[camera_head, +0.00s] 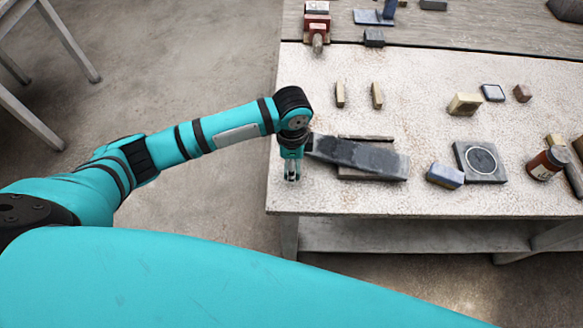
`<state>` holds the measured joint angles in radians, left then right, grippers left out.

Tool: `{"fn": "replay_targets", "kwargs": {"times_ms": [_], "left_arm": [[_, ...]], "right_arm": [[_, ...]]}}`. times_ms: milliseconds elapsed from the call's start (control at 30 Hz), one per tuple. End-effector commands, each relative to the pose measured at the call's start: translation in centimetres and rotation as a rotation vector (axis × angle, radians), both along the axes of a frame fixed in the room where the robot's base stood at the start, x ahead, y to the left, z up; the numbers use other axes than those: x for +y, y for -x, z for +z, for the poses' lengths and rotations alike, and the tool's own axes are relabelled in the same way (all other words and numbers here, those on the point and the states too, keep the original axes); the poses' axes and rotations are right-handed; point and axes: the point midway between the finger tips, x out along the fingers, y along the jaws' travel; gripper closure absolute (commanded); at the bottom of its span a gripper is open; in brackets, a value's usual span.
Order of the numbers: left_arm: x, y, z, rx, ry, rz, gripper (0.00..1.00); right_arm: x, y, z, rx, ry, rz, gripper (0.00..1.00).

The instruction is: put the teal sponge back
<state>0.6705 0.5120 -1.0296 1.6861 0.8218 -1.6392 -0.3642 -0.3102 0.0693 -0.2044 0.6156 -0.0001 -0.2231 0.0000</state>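I cannot pick out a clearly teal sponge in the head view. A blue block with a paler side (446,176) lies near the front right of the table, beside a dark square plate (465,150) with a pale ring on it. I cannot tell whether this block is the sponge. My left gripper (292,179) points down near the table's left front edge, just left of a long dark grey slab (365,157). Its fingers look close together and nothing shows between them, but they are too small to tell their state. My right gripper is not visible.
The pale speckled table (330,203) has two small yellowish blocks (340,94) (377,95) and a cream block (464,104). A brown jar (547,163) stands at the right. A red object (316,22) is at the back left.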

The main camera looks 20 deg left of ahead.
Motion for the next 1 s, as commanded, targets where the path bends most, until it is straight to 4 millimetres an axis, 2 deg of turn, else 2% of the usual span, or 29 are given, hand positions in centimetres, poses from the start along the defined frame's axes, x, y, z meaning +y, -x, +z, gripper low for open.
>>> {"fn": "replay_targets", "kwargs": {"times_ms": [233, 633, 667, 700, 833, 1000], "left_arm": [[0.2, -0.1, -3.1, 0.002, -0.002, 0.002, 0.71], [0.2, -0.1, -3.8, 0.0, -0.001, 0.001, 0.71], [0.2, -0.1, -3.8, 0.0, 0.0, 0.001, 0.42], [0.2, -0.1, -3.8, -0.001, 0.0, 0.001, 0.37], [0.2, -0.1, -3.8, -0.001, -0.001, 0.001, 0.22], [0.2, -0.1, -3.8, -0.001, -0.001, 0.001, 0.22]], "right_arm": [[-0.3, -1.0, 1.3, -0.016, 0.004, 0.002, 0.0], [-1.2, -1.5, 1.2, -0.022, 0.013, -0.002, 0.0], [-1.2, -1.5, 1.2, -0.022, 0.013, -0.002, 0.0], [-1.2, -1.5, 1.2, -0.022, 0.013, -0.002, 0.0], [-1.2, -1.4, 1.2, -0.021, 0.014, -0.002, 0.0], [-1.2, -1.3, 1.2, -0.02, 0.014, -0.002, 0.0]]}}
